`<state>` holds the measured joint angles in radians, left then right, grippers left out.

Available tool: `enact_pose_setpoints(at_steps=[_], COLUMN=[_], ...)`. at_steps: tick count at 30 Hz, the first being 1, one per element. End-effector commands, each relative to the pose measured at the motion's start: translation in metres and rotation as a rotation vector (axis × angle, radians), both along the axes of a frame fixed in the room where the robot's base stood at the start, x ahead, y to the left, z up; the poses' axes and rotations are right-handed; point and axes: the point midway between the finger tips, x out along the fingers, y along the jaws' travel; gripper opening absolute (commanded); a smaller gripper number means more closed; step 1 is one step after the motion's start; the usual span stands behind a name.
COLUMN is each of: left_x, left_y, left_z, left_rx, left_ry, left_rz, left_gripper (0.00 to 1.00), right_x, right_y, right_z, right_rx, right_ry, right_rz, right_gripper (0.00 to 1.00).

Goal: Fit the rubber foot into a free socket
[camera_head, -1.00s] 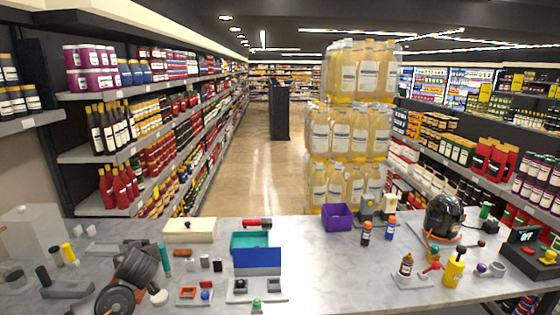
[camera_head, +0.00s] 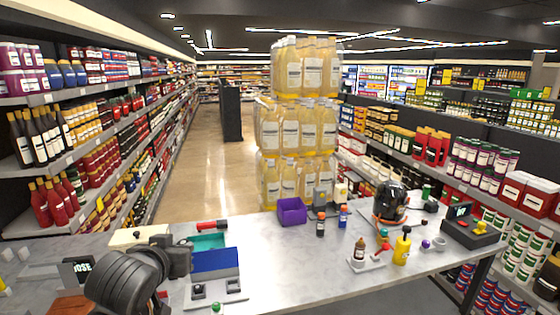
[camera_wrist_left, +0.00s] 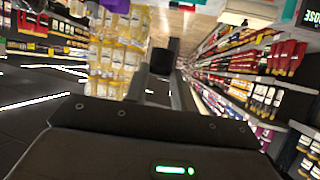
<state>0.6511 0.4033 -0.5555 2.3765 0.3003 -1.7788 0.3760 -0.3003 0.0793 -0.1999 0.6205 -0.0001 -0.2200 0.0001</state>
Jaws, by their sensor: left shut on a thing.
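My left gripper (camera_head: 184,256) reaches in from the lower left in the head view, above the worktop. In the left wrist view its fingers (camera_wrist_left: 160,82) are shut on a small dark block-like piece (camera_wrist_left: 163,62), which looks like the rubber foot. In the head view I cannot make out the held piece against the gripper. A grey plate (camera_head: 218,300) with a blue upright part (camera_head: 215,262) lies just right of the gripper and apart from it. Two small dark round spots (camera_head: 198,291) on the plate may be sockets or feet; I cannot tell which. My right gripper is not in view.
A teal tray (camera_head: 208,242) and a cream box (camera_head: 138,236) lie behind the gripper. The worktop's middle front (camera_head: 290,270) is clear.

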Motion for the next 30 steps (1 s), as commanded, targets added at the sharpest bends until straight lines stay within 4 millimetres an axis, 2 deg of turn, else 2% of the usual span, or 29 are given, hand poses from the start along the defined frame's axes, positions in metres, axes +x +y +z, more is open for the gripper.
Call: enact_pose_setpoints(at_steps=[1, 12, 24, 27, 30], left_x=[0.000, 0.001, 0.001, 0.001, 0.001], left_y=[0.000, 0.001, 0.001, 0.001, 0.000], left_z=[-0.014, -0.060, -0.063, -0.063, -0.063], left_rx=[0.000, -0.001, -0.002, -0.001, -0.001], left_ry=[-0.001, -0.001, 0.000, -0.001, -0.001], left_rz=[0.001, 0.003, 0.002, 0.003, 0.000], left_gripper=[0.00, 0.00, 0.00, 0.00, 0.00], right_x=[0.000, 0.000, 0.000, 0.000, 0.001], right_y=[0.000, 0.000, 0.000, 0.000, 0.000], right_z=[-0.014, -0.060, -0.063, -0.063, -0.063], right_rx=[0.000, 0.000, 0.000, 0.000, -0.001], right_ry=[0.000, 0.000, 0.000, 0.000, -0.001], right_rz=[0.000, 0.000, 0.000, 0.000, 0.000], right_gripper=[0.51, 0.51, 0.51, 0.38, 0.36])
